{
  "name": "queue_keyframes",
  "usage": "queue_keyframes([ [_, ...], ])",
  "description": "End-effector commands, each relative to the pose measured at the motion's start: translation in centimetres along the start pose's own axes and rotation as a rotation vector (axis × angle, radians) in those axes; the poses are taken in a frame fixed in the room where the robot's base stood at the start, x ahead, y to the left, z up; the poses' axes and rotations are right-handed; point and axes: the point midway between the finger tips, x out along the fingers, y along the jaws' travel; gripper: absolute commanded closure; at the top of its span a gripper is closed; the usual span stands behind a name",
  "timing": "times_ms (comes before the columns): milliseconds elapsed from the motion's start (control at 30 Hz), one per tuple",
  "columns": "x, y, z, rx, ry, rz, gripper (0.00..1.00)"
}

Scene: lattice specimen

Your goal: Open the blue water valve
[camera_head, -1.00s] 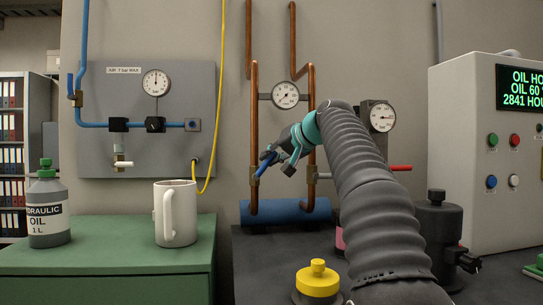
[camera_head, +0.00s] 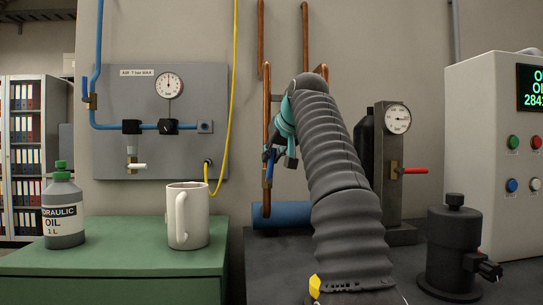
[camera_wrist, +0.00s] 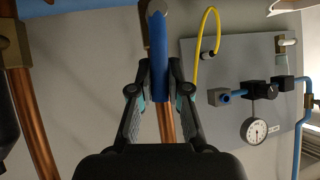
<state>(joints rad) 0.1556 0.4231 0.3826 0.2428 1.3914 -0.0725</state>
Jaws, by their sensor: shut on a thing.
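The blue valve handle (camera_head: 269,166) is on the left copper pipe (camera_head: 266,110) at the wall. It stands nearly upright, about in line with the pipe, above a brass valve body (camera_head: 267,184). In the wrist view the blue handle (camera_wrist: 160,62) lies between the two fingers of my gripper (camera_wrist: 159,92), with the copper pipe running behind it. My gripper (camera_head: 281,156) is shut on the handle. My arm hides the right copper pipe's lower part and the gauge between the pipes in the head view.
A red-handled valve (camera_head: 413,171) and gauge stand right of my arm. A black pump-like unit (camera_head: 453,245) sits on the dark bench. A white mug (camera_head: 196,222) and oil bottle (camera_head: 62,215) stand on the green cabinet. A grey air panel (camera_head: 110,100) hangs at left.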

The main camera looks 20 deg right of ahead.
Motion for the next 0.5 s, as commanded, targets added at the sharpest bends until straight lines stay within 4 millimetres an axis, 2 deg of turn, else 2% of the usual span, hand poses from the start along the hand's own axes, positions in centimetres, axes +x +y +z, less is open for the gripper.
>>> queue_keyframes([
  [300, 0.12, -0.04, 0.08, 0.0, -0.003, 0.0, 1.0],
  [333, 0.12, -0.04, 0.08, 0.0, -0.003, -0.001, 0.77],
  [400, 0.12, -0.05, 0.08, 0.0, -0.003, -0.001, 0.59],
  [500, 0.1, -0.06, 0.06, 0.0, -0.003, -0.001, 0.58],
])
